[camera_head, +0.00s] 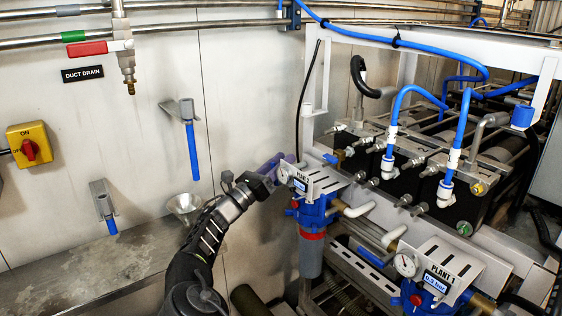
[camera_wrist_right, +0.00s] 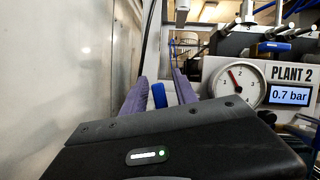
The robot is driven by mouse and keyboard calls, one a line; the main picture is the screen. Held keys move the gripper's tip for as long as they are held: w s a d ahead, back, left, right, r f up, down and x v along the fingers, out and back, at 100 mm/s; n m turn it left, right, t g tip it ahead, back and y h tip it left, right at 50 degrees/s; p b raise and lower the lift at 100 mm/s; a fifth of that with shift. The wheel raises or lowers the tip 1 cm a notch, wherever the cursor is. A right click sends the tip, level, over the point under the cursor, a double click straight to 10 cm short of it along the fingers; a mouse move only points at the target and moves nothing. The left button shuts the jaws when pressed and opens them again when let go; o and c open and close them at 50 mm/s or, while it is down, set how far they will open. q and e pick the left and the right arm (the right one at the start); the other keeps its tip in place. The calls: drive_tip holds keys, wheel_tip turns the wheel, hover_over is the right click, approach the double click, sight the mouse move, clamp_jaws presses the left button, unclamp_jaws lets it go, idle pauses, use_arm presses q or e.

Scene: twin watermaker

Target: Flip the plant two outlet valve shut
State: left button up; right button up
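The plant 2 unit has a white slotted panel (camera_head: 318,183) with a round gauge and a small display, above a blue filter head (camera_head: 312,214). In the wrist view its gauge (camera_wrist_right: 238,84) stands beside a display (camera_wrist_right: 290,95) reading 0.7 bar. My right gripper (camera_head: 277,163) is at the left side of this panel, its purple fingers pointing toward it. In the wrist view the fingers (camera_wrist_right: 160,92) are apart, with a blue lever-like piece (camera_wrist_right: 159,95) seen between them and gaps on both sides. Its valve body is hidden. My left gripper is out of view.
The plant 1 panel (camera_head: 449,270) with its gauge is at the lower right. A white frame post (camera_head: 310,95) rises behind my gripper.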

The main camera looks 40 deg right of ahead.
clamp_jaws()
idle(0.3)
idle(0.3)
